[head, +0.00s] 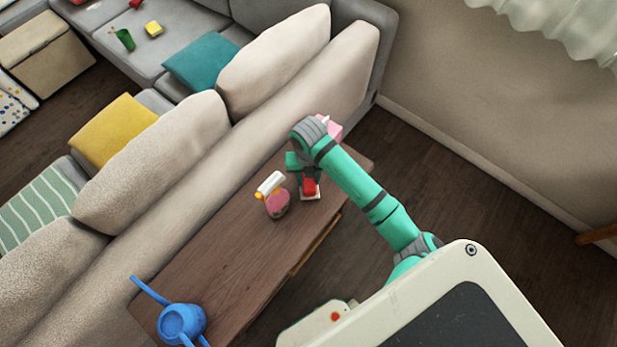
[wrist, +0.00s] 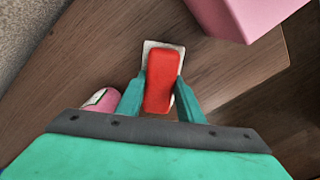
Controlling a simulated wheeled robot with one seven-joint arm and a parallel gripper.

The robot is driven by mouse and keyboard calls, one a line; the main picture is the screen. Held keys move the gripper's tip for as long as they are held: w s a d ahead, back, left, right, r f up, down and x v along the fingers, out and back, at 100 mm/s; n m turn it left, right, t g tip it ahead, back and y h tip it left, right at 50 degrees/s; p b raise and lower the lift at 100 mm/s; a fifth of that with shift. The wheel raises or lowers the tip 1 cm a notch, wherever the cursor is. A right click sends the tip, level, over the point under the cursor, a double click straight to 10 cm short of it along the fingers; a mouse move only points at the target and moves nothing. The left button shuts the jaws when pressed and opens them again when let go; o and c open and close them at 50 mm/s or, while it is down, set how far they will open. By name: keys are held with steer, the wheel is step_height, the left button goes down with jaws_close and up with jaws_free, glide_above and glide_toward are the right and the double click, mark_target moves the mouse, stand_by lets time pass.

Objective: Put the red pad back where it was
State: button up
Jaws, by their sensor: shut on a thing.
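The red pad (wrist: 161,80) is a small rounded block between the two green fingers of my gripper (wrist: 160,95) in the wrist view. My gripper is shut on it. A pale, flat square piece (wrist: 152,46) shows beneath the pad, on or just over the wooden table; I cannot tell whether the pad touches it. In the head view the red pad (head: 310,186) and the pale square (head: 312,196) show below my gripper (head: 306,178), near the table's far right end.
A pink spray bottle (head: 275,197) with a white top stands close left of my gripper. A pink box (head: 331,128) is at the table's far end. A blue watering can (head: 181,322) stands at the near end. The wooden table (head: 225,255) is clear between; the sofa back (head: 200,180) runs alongside.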

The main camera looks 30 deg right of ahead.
steer(key=o, duration=1)
steer(key=shift+f, duration=0.1)
step_height(320, 180, up, 12)
stand_by(0.5)
